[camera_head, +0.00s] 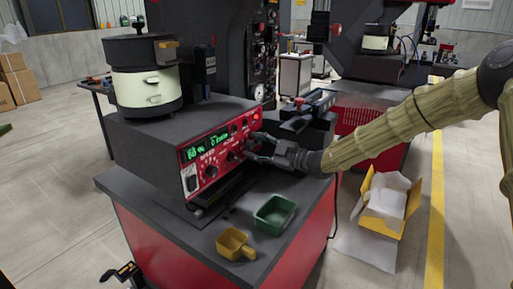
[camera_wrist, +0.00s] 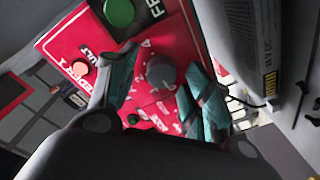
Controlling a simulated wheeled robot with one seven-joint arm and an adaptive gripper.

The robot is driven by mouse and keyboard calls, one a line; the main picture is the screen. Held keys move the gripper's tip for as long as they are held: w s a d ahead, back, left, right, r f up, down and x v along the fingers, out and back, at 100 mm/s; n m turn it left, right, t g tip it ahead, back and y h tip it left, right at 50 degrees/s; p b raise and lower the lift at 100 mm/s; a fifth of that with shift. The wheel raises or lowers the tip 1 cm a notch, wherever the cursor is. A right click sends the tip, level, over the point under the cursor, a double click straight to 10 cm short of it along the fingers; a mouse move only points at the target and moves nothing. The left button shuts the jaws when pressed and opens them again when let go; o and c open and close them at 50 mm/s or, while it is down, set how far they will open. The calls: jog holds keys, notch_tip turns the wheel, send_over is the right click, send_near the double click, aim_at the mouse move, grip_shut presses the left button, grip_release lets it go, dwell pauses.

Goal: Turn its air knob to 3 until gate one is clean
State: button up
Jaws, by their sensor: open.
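The feeder's red control panel (camera_head: 203,158) has green lit displays, buttons and several dark knobs. My gripper (camera_head: 256,146) is at the panel's right end, with its fingers close to the face. In the wrist view, a round grey knob (camera_wrist: 160,71) with a ring of numbers sits between the two teal fingers of my gripper (camera_wrist: 162,80). The fingers are apart, one on each side of the knob, and I cannot tell if either touches it. The knob's pointer setting is unclear, and my wrist covers the lower part of the view. I cannot make out gate one.
The round bowl feeder (camera_head: 146,82) stands on the machine. A green bin (camera_head: 275,214) and a yellow scoop (camera_head: 235,244) lie on the bench top below the panel. A yellow box (camera_head: 384,203) stands on the floor at right. A green button (camera_wrist: 119,11) is above the knob.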

jog(key=shift+c, duration=0.4)
jog(key=c, duration=1)
jog(key=shift+o, duration=0.2)
